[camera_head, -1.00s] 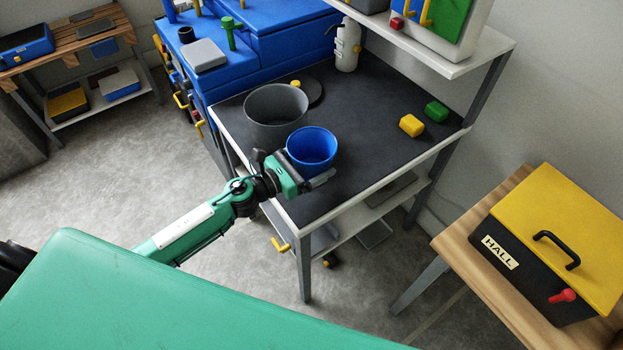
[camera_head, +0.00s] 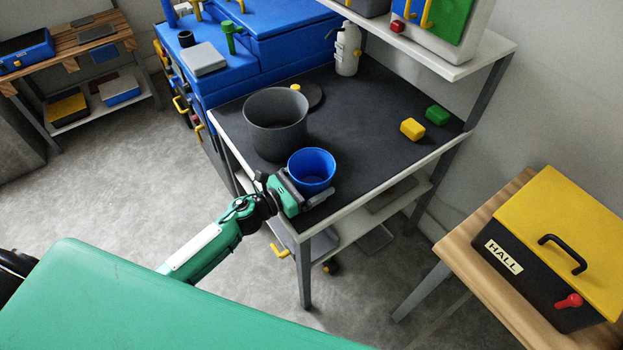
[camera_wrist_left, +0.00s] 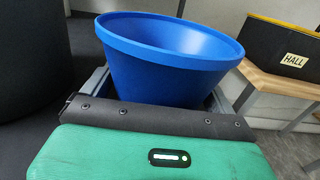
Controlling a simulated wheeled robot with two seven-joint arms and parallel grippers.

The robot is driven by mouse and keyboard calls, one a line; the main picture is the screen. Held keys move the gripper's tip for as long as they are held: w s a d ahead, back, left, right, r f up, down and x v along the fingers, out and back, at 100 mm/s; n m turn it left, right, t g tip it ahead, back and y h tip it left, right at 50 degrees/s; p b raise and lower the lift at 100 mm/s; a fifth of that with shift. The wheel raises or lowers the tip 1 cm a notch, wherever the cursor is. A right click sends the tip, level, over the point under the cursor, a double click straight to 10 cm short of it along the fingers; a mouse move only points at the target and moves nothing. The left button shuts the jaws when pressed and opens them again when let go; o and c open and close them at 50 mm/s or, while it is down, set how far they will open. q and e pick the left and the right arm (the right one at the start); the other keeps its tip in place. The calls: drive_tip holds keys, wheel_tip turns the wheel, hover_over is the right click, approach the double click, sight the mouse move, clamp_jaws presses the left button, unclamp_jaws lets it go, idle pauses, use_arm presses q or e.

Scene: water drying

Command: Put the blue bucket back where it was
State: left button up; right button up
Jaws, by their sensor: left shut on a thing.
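The blue bucket (camera_head: 311,170) is upright at the front left part of the dark worktop (camera_head: 375,135), near its front edge. My left gripper (camera_head: 308,190) is shut on the blue bucket, with a finger along its side. In the left wrist view the bucket (camera_wrist_left: 170,55) rises between the fingers, its wide rim above them and its lower part hidden by the gripper. I cannot tell whether its base touches the worktop. My right gripper is not in view.
A larger grey bucket (camera_head: 275,122) stands just behind and left of the blue one. A dark round lid (camera_head: 310,95), a white bottle (camera_head: 347,50), a yellow block (camera_head: 412,129) and a green block (camera_head: 437,115) are farther back. The worktop's middle is clear. A toolbox (camera_head: 550,250) sits at right.

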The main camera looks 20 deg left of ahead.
sight(299, 188)
use_arm(q)
drive_tip(key=o, duration=0.9)
drive_tip(key=shift+r+p, duration=0.2)
drive_tip(key=shift+p, duration=0.1)
drive_tip(key=v, duration=0.1)
drive_tip(key=b+v, duration=0.1)
drive_tip(key=v, duration=0.1)
drive_tip(key=shift+s+a+f, duration=0.25)
drive_tip(key=shift+s+f, duration=0.05)
drive_tip(key=b+v, duration=0.2)
drive_tip(key=v, duration=0.4)
drive_tip(key=shift+s+a+r, duration=0.1)
drive_tip(key=shift+s+a, duration=0.15)
drive_tip(key=shift+s, duration=0.05)
drive_tip(key=shift+s+a+r, duration=0.15)
drive_tip(key=shift+s+a, duration=0.3)
drive_tip(key=shift+s, duration=0.1)
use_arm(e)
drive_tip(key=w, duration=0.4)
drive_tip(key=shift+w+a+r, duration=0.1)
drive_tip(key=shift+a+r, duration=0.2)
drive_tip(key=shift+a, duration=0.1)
